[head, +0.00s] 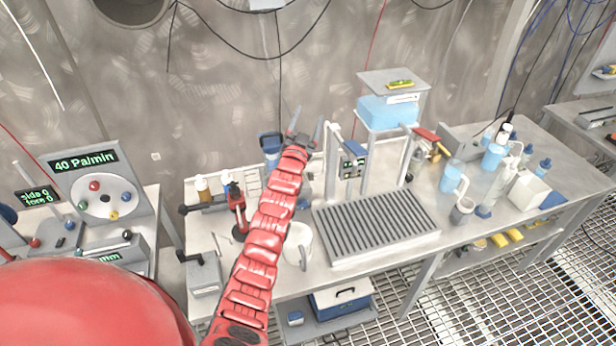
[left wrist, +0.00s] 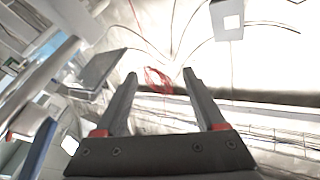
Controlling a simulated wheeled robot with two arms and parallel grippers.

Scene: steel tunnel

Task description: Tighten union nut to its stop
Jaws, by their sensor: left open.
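I cannot make out the union nut for sure in either view. My left gripper (head: 308,124) is at the end of the red arm reaching over the bench, with its fingers pointing up toward the back wall. In the left wrist view its two dark fingers (left wrist: 159,76) are spread apart with nothing held between them. A small red item (left wrist: 157,80) shows beyond the fingertips, and I cannot tell what it is. My right gripper is not in view.
The steel bench (head: 400,275) carries a slatted drain grate (head: 375,228), a stand with a blue tank (head: 387,112), a white mug (head: 299,243) and several bottles at right. A panel reading "40 Pa/min" (head: 85,162) stands at left. Cables hang along the wall.

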